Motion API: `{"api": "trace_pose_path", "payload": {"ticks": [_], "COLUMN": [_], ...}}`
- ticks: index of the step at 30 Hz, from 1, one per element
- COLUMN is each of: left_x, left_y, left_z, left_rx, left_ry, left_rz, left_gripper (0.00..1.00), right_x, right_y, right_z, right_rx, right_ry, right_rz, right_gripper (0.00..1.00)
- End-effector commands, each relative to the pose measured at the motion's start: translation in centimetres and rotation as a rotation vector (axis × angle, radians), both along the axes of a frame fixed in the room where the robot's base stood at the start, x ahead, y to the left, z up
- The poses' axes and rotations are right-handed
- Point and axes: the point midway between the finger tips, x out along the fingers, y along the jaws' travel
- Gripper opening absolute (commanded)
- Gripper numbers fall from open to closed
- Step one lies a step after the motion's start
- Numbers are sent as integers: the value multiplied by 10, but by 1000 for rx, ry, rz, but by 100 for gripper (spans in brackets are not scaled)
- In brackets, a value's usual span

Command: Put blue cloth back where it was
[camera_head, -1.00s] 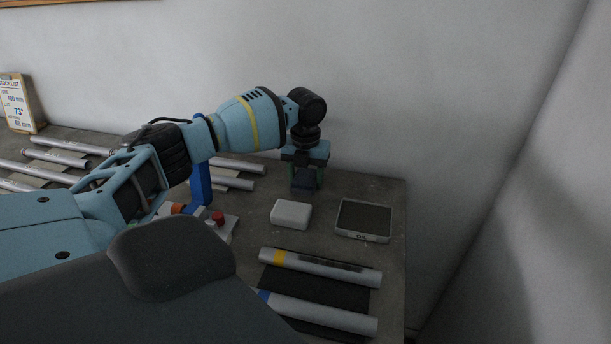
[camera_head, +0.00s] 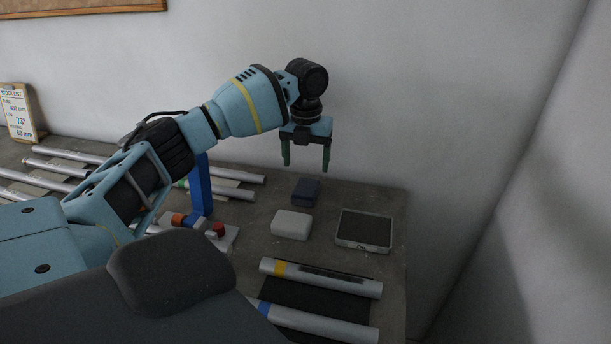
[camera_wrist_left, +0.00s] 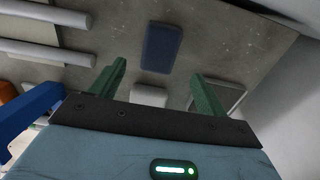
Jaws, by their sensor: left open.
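The blue cloth (camera_head: 306,192) is a small dark blue folded block lying on the table near its back edge, just behind a white block. It also shows in the left wrist view (camera_wrist_left: 162,47), beyond the fingertips. My left gripper (camera_head: 306,168) is open and empty, its green fingers pointing down above the cloth and apart from it. The open fingers also show in the left wrist view (camera_wrist_left: 158,75). My right gripper is in neither view.
A white block (camera_head: 291,224) and a dark-topped tray or scale (camera_head: 364,243) stand close by. Tubes with yellow (camera_head: 320,278) and blue bands lie on a dark mat in front. A blue upright (camera_head: 200,186) and a red button (camera_head: 219,229) are at the left. The wall is close behind.

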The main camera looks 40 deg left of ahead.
Motion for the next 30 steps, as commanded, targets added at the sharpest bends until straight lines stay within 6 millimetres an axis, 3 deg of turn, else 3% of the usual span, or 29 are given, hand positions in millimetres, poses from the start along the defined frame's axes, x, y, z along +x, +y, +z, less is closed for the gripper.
{"api": "trace_pose_path", "payload": {"ticks": [3,9,30], "left_x": [1,0,0], "left_y": [0,0,0], "left_z": [19,34,36], "left_rx": [0,0,0], "left_ry": [-2,0,1], "left_rz": [0,-1,0], "left_gripper": [76,76,76], "right_x": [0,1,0], "right_y": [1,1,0], "right_z": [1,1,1], "right_rx": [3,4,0], "right_ry": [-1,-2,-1], "right_rz": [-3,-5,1], "right_gripper": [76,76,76]}}
